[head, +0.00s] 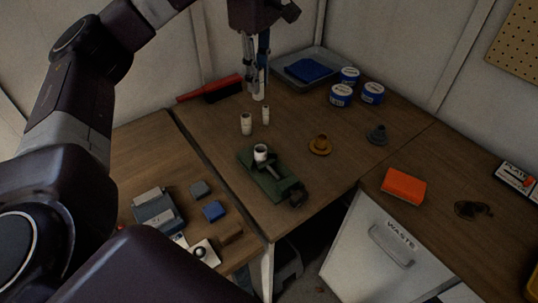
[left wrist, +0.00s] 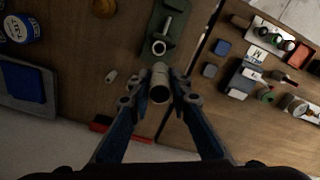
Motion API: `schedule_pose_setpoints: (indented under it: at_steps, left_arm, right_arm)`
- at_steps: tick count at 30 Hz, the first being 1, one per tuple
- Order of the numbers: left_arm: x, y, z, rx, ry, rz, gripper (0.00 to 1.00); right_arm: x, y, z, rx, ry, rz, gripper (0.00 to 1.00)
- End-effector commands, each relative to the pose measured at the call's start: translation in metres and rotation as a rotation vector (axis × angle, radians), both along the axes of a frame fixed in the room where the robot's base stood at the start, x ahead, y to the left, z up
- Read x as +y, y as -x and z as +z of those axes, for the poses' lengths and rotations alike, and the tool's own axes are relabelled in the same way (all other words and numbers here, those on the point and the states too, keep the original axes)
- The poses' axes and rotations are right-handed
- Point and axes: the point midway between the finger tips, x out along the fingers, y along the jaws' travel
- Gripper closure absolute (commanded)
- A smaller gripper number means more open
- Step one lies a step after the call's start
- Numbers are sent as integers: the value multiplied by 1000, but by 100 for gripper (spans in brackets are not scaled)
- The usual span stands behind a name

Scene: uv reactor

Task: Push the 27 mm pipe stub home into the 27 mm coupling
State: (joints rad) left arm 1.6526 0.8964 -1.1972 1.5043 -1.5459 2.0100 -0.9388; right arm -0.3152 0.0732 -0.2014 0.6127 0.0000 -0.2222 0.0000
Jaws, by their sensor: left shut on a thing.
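My left gripper (head: 258,84) hangs over the back of the middle table, shut on a white pipe stub (head: 258,96). In the left wrist view the gripper (left wrist: 159,98) has a finger on each side of the held stub (left wrist: 160,84), whose round open end shows. The white coupling (head: 260,153) stands upright on the green clamp base (head: 270,182), and it also shows in the left wrist view (left wrist: 159,47). The held stub is apart from the coupling. My right gripper is out of view.
A grey tray (head: 326,88) with a blue cloth and blue-labelled tubs (head: 341,96) stand at the back. An amber flanged part (head: 320,145) and a grey one (head: 377,134) sit to the right. A red-handled tool (head: 210,89) lies at the back left.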

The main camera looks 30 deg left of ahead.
Motion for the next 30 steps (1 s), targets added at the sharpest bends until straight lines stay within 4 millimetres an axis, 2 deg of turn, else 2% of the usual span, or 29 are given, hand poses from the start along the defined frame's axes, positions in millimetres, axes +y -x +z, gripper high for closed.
schedule_pose_setpoints:
  at_steps: [4,9,13,19,23,26,30]
  left_arm:
    - [0,1,-27,7,1,0,96]
    - [0,1,-60,6,1,0,96]
    - [0,2,-87,7,-1,0,96]
    - [1,1,-131,6,-2,1,96]
    - [0,0,-148,2,0,1,96]
    - [1,0,-155,2,-1,1,96]
    - [1,1,-175,6,-1,2,96]
  right_arm:
    - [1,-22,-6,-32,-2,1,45]
    - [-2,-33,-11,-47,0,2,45]
    - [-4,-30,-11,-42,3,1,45]
    - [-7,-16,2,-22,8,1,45]
    - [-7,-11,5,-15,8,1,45]
    - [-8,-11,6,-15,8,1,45]
    - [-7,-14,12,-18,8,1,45]
